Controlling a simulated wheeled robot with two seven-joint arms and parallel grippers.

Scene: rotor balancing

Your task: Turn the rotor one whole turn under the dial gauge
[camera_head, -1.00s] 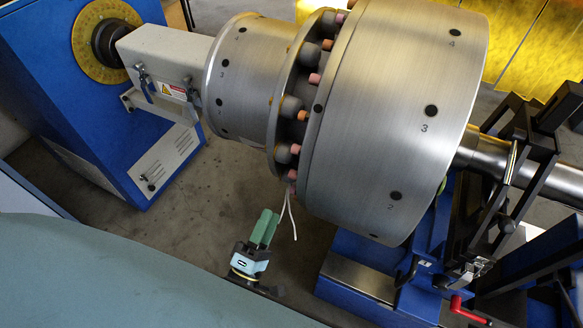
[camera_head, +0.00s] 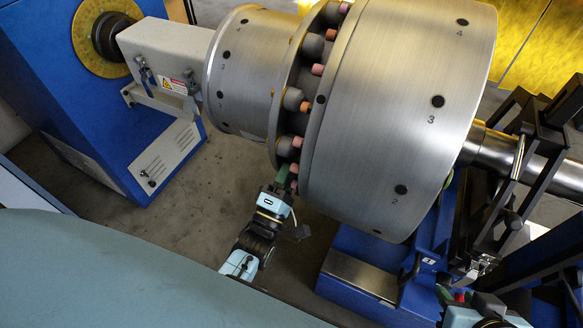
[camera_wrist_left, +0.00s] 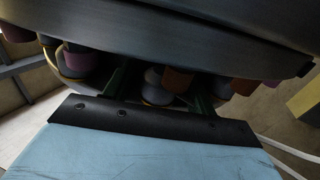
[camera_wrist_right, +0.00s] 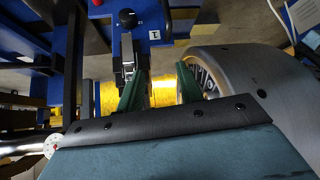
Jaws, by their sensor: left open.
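The rotor (camera_head: 385,120) is a large steel drum with numbered dark holes, joined to a smaller drum (camera_head: 240,75) by a flange ringed with grey and pinkish studs. My left gripper (camera_head: 286,178) is at the lower edge of that flange. In the left wrist view its green fingers (camera_wrist_left: 160,98) are apart, with a grey stud (camera_wrist_left: 153,82) seen between them; contact cannot be told. My right gripper (camera_wrist_right: 158,92) has its green fingers apart, near a black-knobbed clamp lever (camera_wrist_right: 128,55). A small white dial with red (camera_wrist_right: 53,145), perhaps the dial gauge, is at left in that view.
The blue headstock (camera_head: 60,90) with a yellow ring (camera_head: 85,40) stands at left. A steel shaft (camera_head: 500,150) runs right through a black frame on a blue support (camera_head: 425,240). Grey floor (camera_head: 220,190) shows below the small drum.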

